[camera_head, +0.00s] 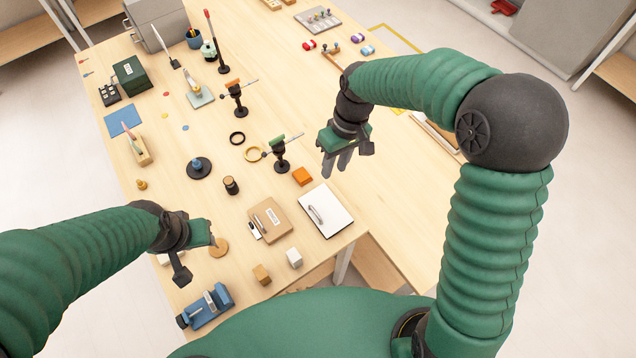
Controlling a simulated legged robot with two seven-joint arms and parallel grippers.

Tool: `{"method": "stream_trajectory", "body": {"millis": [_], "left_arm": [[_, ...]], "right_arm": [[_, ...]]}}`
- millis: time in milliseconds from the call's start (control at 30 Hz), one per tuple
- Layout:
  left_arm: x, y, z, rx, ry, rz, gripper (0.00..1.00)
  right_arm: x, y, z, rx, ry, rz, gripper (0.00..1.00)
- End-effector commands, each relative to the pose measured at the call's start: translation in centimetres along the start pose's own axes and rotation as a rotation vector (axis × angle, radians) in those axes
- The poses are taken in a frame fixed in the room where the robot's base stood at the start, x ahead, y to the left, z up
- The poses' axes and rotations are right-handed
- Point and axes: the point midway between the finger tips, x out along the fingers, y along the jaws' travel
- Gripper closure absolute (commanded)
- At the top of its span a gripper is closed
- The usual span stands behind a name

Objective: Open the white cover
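A flat thing with a white cover (335,207) lies at the table's near edge, and a slim silver-grey piece (315,214) rests on it. The cover lies flat. My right gripper (337,163) hangs above and beyond the white cover with its fingers down, apart and empty. My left gripper (197,250) is to the left of the cover, over the near left of the table. Its fingers are apart with nothing between them.
A brown box (270,221) with a label lies left of the white cover. A white cube (294,257), a wooden cube (262,274) and an orange block (302,176) are close by. A black stand (280,163) rises behind. Bare table (390,215) lies to the right.

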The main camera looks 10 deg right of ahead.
Motion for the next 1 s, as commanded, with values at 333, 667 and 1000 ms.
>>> {"method": "stream_trajectory", "body": {"millis": [333, 667, 1000], "left_arm": [[4.8, 0.0, 1.2, 0.0, -0.002, 0.0, 0.64], [3.2, 0.0, 0.8, 0.0, -0.001, 0.0, 0.64], [2.7, 0.0, 0.7, 0.0, -0.001, 0.0, 0.64]], "right_arm": [[9.8, 0.6, -0.8, -0.024, -0.019, -0.03, 0.69], [18.2, 0.3, -0.6, -0.023, -0.016, -0.028, 0.69], [22.4, 0.4, -0.7, -0.023, -0.012, -0.026, 0.69]]}}
